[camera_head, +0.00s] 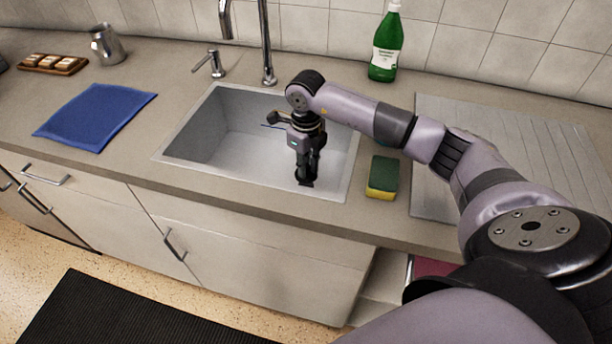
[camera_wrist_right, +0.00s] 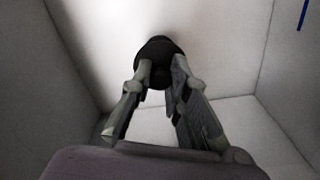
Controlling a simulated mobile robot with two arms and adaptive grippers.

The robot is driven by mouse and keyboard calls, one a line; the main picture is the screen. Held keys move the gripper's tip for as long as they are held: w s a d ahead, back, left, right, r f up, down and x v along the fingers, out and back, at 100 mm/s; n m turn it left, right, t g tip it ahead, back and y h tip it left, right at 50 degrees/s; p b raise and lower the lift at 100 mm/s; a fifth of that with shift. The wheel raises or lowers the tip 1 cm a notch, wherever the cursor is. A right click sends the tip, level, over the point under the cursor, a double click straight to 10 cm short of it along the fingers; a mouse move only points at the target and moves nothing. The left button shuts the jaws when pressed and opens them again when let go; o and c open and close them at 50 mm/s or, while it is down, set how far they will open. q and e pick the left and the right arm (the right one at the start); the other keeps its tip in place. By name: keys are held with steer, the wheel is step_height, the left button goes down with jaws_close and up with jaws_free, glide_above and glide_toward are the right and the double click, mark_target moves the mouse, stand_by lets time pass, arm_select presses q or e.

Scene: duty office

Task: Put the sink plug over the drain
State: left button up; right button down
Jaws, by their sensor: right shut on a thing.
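My right gripper (camera_head: 306,178) reaches down into the sink (camera_head: 202,128), near its front right part in the head view. In the right wrist view, the fingers (camera_wrist_right: 162,75) are closed on a dark round sink plug (camera_wrist_right: 158,46). In the head view a small dark edge of the plug (camera_head: 306,184) shows at the fingertips. Whether the plug touches the sink floor is unclear. I see no drain opening in either view; the plug, gripper or arm may hide it. My left gripper is not in view.
A tap (camera_head: 268,60) stands behind the sink. A green bottle (camera_head: 386,45) stands at the back wall. A yellow and green sponge (camera_head: 382,178) lies right of the sink, beside the ribbed drainboard (camera_head: 540,150). A blue cloth (camera_head: 95,116) lies to the left.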

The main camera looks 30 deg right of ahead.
mark_target(306, 186)
step_height(306, 186, down, 4)
steer(key=shift+f, duration=0.25)
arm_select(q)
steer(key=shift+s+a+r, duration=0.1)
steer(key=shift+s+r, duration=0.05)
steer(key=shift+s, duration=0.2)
arm_select(e)
steer(key=shift+f, duration=0.25)
steer(key=c, duration=1.5)
jaws_free()
steer(key=shift+c, duration=0.2)
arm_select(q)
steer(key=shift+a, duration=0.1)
arm_select(e)
steer(key=shift+r, duration=0.15)
